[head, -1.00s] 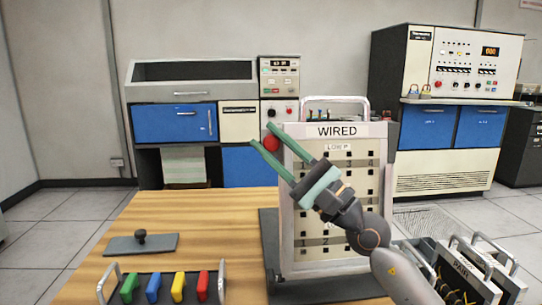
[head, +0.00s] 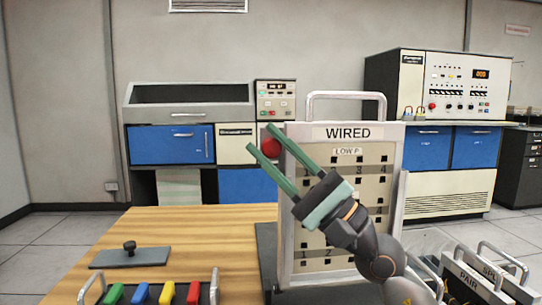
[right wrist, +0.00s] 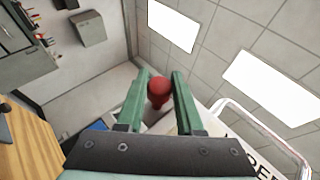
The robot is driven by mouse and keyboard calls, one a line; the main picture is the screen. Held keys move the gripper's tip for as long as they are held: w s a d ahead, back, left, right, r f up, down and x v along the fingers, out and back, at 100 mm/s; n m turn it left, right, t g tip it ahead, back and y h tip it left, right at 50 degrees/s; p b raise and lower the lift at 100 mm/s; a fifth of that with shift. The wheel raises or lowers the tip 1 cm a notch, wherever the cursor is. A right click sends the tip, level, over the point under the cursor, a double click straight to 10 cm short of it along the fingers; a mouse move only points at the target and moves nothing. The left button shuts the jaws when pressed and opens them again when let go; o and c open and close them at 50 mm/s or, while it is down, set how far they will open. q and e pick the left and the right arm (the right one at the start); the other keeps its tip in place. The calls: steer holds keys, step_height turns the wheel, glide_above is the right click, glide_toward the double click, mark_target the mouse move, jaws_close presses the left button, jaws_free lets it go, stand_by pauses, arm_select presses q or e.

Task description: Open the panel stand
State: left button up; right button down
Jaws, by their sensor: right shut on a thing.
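The panel stand (head: 397,165) stands upright on the wooden table, with a "WIRED" panel (head: 368,133) facing me and a metal handle on top. A red knob (head: 271,143) sits at its upper left edge. My right gripper (head: 261,138) reaches up across the panel's front and is shut on the red knob. In the right wrist view the knob (right wrist: 159,92) sits between the two green fingers of the gripper (right wrist: 159,74). My right arm hides part of the panel's hole grid. My left gripper is in neither view.
A rack with green, blue, yellow and red pieces (head: 167,293) stands at the front left. A grey plate with a black knob (head: 130,258) lies behind it. More handled panels (head: 468,285) stand at the lower right. Bare table (head: 195,230) lies left of the stand.

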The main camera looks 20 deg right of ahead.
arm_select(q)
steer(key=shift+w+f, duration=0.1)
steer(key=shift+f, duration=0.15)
arm_select(e)
steer(key=shift+s+a+f+n, duration=0.1)
steer(key=shift+s+a+n, duration=0.05)
steer(key=shift+n, duration=0.15)
steer(key=c, duration=1)
jaws_free()
steer(key=shift+o, duration=0.9)
steer(key=shift+s, duration=0.15)
steer(key=shift+o, duration=1.4)
steer(key=shift+d+f+b, duration=0.25)
steer(key=shift+d+b, duration=0.05)
arm_select(q)
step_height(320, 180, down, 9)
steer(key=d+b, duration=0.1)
steer(key=b, duration=0.7)
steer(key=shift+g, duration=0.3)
arm_select(e)
steer(key=v, duration=1.1)
steer(key=shift+s+d+f, duration=0.2)
steer(key=shift+d+f, duration=0.05)
